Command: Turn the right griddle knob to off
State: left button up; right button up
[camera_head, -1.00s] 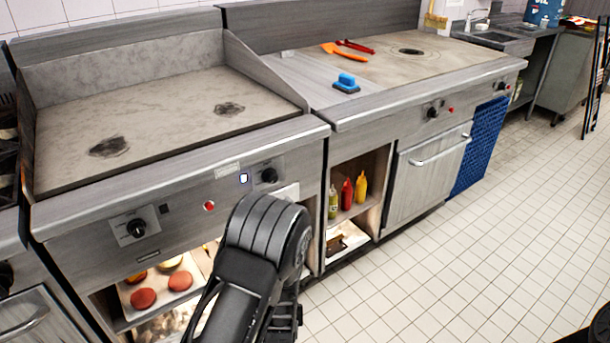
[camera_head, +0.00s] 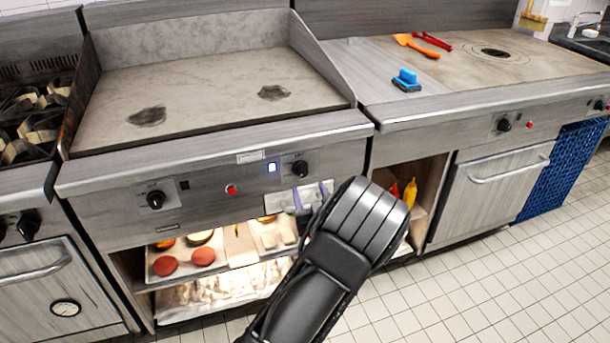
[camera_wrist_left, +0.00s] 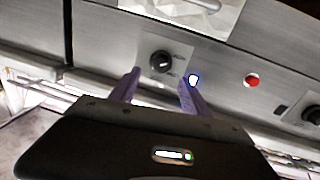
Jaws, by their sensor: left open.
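The right griddle knob (camera_head: 299,168) is a round black knob on the grey front panel, right of a lit blue-white indicator (camera_head: 271,168). I cannot tell where its pointer stands. In the left wrist view, turned about upside down, the knob (camera_wrist_left: 160,62) shows just past and between my two purple fingertips. My left gripper (camera_head: 310,194) is open, with its fingers apart just below the knob in the head view. It also shows in the left wrist view (camera_wrist_left: 160,76). Nothing is between the fingers, and I see no contact with the knob. My right gripper is out of view.
The panel also has a red button (camera_head: 231,190) and a left knob (camera_head: 155,199). The griddle plate (camera_head: 200,98) lies above. A lit shelf with food trays (camera_head: 180,281) is below. Sauce bottles (camera_head: 410,192) stand in the neighbouring open cabinet.

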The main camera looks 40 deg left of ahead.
aim_at(303, 173)
pick_arm(q)
jog(key=shift+a, duration=0.1)
jog(key=x, duration=0.7)
jog(key=shift+w+a, duration=0.25)
jog(key=shift+d, duration=0.1)
grip_shut()
